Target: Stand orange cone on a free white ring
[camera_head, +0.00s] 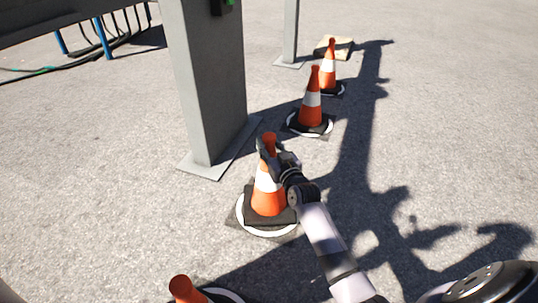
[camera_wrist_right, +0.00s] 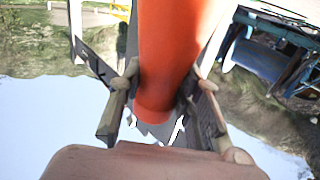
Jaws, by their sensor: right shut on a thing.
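My right gripper (camera_head: 270,150) is shut on the top of an orange cone (camera_head: 268,200) with a white band. The cone is upright, and its black base is over a white ring (camera_head: 264,233) on the ground. Whether the base touches the ground is hard to tell. In the right wrist view the orange cone top (camera_wrist_right: 170,60) is between the fingers of the right gripper (camera_wrist_right: 160,105). My left gripper is not in view.
Two more cones (camera_head: 312,110) (camera_head: 329,75) stand in a row behind, the nearer on a white ring (camera_head: 326,132). Another cone top (camera_head: 182,288) shows at the bottom edge, by a partly cut-off ring (camera_head: 228,295). A grey post (camera_head: 205,90) stands close left of the row.

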